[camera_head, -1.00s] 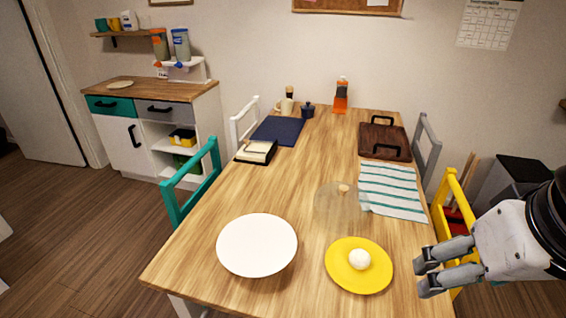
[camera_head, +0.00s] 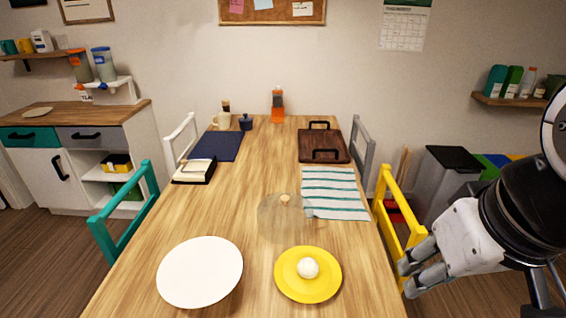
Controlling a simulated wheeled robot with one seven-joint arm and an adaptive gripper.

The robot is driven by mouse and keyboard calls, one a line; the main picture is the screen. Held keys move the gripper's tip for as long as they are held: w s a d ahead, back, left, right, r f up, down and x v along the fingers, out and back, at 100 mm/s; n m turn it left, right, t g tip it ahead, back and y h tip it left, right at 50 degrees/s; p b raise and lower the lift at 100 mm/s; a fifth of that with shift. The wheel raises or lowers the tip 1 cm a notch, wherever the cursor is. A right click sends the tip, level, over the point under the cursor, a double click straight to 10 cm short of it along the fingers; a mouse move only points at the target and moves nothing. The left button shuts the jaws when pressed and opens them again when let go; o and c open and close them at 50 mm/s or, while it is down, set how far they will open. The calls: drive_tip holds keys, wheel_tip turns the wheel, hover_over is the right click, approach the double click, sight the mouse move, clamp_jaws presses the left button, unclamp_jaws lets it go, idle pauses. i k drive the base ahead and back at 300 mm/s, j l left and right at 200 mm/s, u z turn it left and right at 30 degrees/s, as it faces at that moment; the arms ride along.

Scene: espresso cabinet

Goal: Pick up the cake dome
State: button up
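The cake dome (camera_head: 284,222) is a clear, see-through cover with a small wooden knob (camera_head: 285,198) on top. It stands on the wooden table (camera_head: 200,220), behind the yellow plate and left of the striped cloth's near end. My gripper (camera_head: 405,279) is at the right, beyond the table's right edge and by the yellow chair. Its fingers point left and show a narrow gap between them. It holds nothing that I can see and is well apart from the dome.
A white plate (camera_head: 200,272) and a yellow plate (camera_head: 285,289) with a white ball (camera_head: 308,268) are at the near end. A striped cloth (camera_head: 335,194), a dark tray (camera_head: 338,148) and a navy mat (camera_head: 217,146) lie farther back. A yellow chair (camera_head: 388,222) stands at the right edge.

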sight(284, 218)
drive_tip(key=l+z, duration=0.1)
drive_tip(key=z, duration=0.35)
drive_tip(key=l+z, duration=0.1)
drive_tip(key=z, duration=0.4)
drive_tip(key=l+z, duration=0.1)
drive_tip(key=z, duration=0.35)
drive_tip(key=l+z, duration=0.15)
drive_tip(key=z, duration=0.35)
drive_tip(key=i+l+z, duration=0.25)
drive_tip(key=l, duration=0.2)
drive_tip(key=i+l+z, duration=0.25)
drive_tip(key=l, duration=0.2)
drive_tip(key=i+u, duration=0.35)
drive_tip(key=i+l+u, duration=0.2)
drive_tip(key=u, duration=0.2)
drive_tip(key=i+j+u, duration=0.2)
drive_tip(key=u, duration=0.25)
drive_tip(key=i+u, duration=0.3)
drive_tip(key=u, duration=0.2)
drive_tip(key=i+u, duration=0.3)
drive_tip(key=u, duration=0.15)
drive_tip(key=i+u, duration=0.3)
drive_tip(key=u, duration=0.2)
drive_tip(key=i+u, duration=0.3)
drive_tip(key=i+l+u, duration=0.3)
drive_tip(key=i+j, duration=0.05)
